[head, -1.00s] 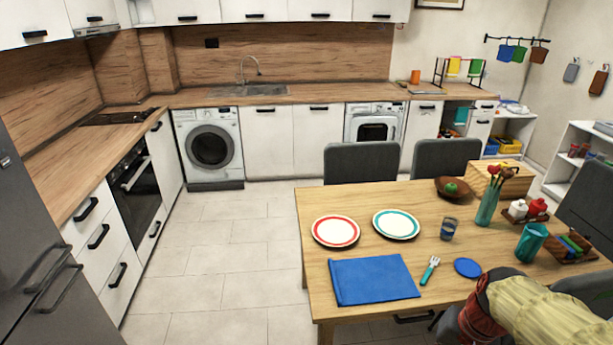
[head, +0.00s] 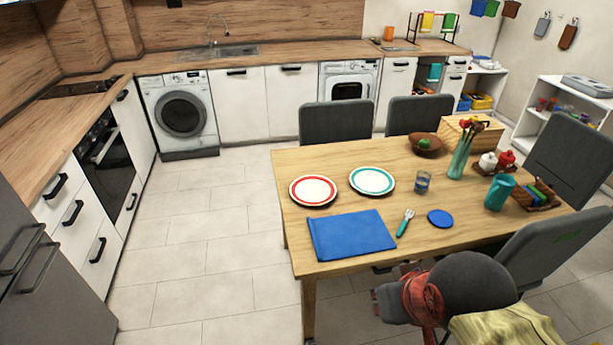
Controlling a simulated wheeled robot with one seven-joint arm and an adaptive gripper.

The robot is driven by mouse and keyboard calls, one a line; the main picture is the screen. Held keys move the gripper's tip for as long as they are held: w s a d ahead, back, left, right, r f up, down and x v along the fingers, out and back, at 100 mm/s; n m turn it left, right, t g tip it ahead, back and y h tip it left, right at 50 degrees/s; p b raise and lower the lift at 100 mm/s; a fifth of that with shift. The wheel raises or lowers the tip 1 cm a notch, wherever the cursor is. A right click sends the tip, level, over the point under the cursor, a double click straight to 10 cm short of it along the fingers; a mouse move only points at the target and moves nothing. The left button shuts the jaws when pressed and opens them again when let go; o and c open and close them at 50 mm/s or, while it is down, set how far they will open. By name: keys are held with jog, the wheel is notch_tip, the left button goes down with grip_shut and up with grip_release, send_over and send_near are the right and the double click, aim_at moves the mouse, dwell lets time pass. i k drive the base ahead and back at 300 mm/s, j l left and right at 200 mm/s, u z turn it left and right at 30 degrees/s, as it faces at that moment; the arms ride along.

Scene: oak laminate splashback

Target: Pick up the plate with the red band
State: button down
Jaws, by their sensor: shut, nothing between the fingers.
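The plate with the red band (head: 313,190) lies flat on the wooden table (head: 290,165), near its left edge. A plate with a teal band (head: 372,181) lies just to its right, a small gap apart. My arm reaches in from the lower right, in front of the table. My gripper (head: 384,302) is the grey part at its left end, low in the picture. It is shut and empty, away from the plates and nearer the camera, with the blue mat between. Its fingertips are small and hard to make out.
A blue mat (head: 350,234), a fork (head: 405,222), a blue disc (head: 440,218) and a glass (head: 422,182) lie or stand near the plates. A teal vase (head: 460,160) stands farther right. Grey chairs surround the table's back and right. The floor to the left is clear.

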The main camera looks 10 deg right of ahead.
aim_at(308, 190)
jog(key=i+j+z, duration=0.1)
jog(key=i+j, duration=0.25)
jog(key=i, duration=0.15)
jog(key=i+j, duration=0.35)
jog(key=i, duration=0.15)
jog(key=z, duration=1.55)
